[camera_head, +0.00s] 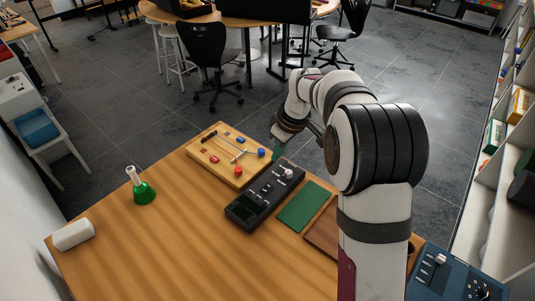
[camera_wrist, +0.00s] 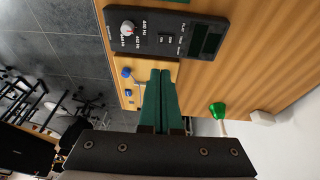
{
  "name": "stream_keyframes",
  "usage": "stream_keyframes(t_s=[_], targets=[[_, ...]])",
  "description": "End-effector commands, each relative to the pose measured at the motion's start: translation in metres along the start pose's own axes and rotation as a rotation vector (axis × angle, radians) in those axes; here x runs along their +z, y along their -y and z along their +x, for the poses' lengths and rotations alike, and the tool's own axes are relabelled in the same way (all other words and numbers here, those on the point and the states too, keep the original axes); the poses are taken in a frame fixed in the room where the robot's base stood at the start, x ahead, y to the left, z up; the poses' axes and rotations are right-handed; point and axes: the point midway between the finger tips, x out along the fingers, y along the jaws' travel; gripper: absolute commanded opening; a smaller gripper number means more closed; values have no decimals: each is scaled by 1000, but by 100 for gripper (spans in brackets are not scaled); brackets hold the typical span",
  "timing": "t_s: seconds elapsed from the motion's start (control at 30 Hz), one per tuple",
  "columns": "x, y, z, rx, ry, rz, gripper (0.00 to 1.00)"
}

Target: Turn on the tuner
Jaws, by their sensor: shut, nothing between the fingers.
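The tuner (camera_head: 257,202) is a black box lying on the wooden table, with a dark screen at its near end and a white knob (camera_head: 287,173) at its far end. In the wrist view the tuner (camera_wrist: 181,33) crosses the top, with its knob (camera_wrist: 128,28) at left, small switches (camera_wrist: 166,39) mid-panel and a dark green screen (camera_wrist: 206,38). The small labels are hard to read. My gripper (camera_head: 276,151) is beyond the tuner's far end, apart from it. Its green fingers (camera_wrist: 160,72) are together and empty, pointing toward the tuner in the wrist view.
A wooden board (camera_head: 217,168) with coloured pegs lies left of the tuner. A green mat (camera_head: 304,206) lies close on its right. The front table is clear.

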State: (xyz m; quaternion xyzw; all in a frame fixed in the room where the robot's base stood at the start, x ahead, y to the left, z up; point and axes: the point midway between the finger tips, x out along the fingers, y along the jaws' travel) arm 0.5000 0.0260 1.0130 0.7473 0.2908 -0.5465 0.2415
Motion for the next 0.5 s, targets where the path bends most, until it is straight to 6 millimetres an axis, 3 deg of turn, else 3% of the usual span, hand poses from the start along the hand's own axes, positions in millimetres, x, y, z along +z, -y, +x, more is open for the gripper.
stream_keyframes(t_s=[0.3,0.5], targets=[[0,0,3,-2,2,0,0],[1,1,37,-4,4,1,0]])
